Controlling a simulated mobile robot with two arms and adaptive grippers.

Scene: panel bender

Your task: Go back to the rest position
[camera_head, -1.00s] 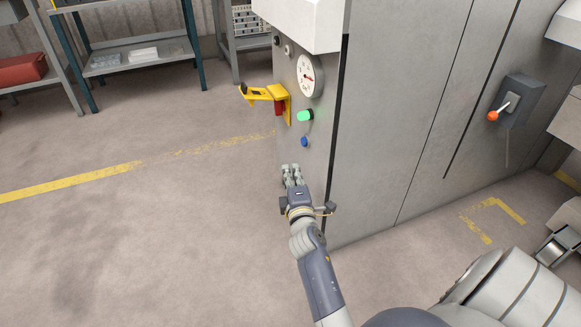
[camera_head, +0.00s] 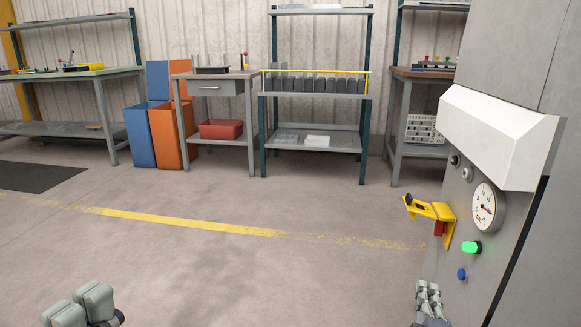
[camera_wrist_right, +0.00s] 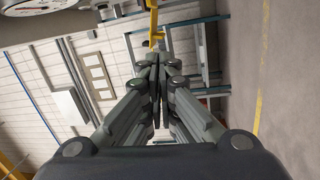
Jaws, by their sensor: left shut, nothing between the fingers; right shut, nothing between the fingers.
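My left gripper (camera_head: 82,304) shows at the bottom left of the head view, above the floor. Its grey fingers are shut with nothing held, and the rest of it is cut off by the frame. My right gripper (camera_head: 429,297) is at the bottom right, in front of the machine's grey panel and below the blue button (camera_head: 462,274). In the right wrist view my right gripper (camera_wrist_right: 156,75) has its fingers together and empty. No object of the task is in either hand.
The machine (camera_head: 512,228) at right carries a gauge (camera_head: 485,207), a lit green button (camera_head: 471,247) and a projecting yellow bracket (camera_head: 445,222). Shelves (camera_head: 316,143) and tables stand along the back wall. Orange and blue bins (camera_head: 138,138) stand between them. The middle floor is clear.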

